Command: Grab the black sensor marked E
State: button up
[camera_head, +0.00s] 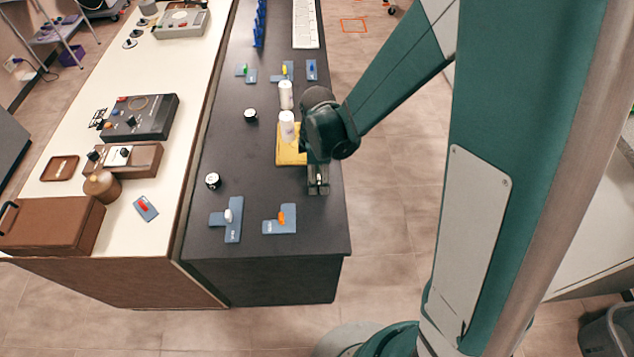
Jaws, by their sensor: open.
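Two small black round pieces with pale tops lie on the dark bench. One (250,115) is left of the white bottles, and the other (213,181) is near the bench's left edge. Their markings are too small to read, so I cannot tell which is E. My gripper (318,187) is open over the right side of the dark bench, right of and nearer than the yellow pad. It is well to the right of both black pieces. Its fingers are small in view, and I see nothing between them.
The yellow pad (291,157) has a white bottle (287,127) on it; another white bottle (286,95) stands behind. Blue plates with an orange piece (281,217) and a white piece (228,216) lie in front. A cream counter (185,95) with devices adjoins on the left.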

jog(key=shift+f, duration=0.3)
dwell(0.4)
jog(key=c, duration=1)
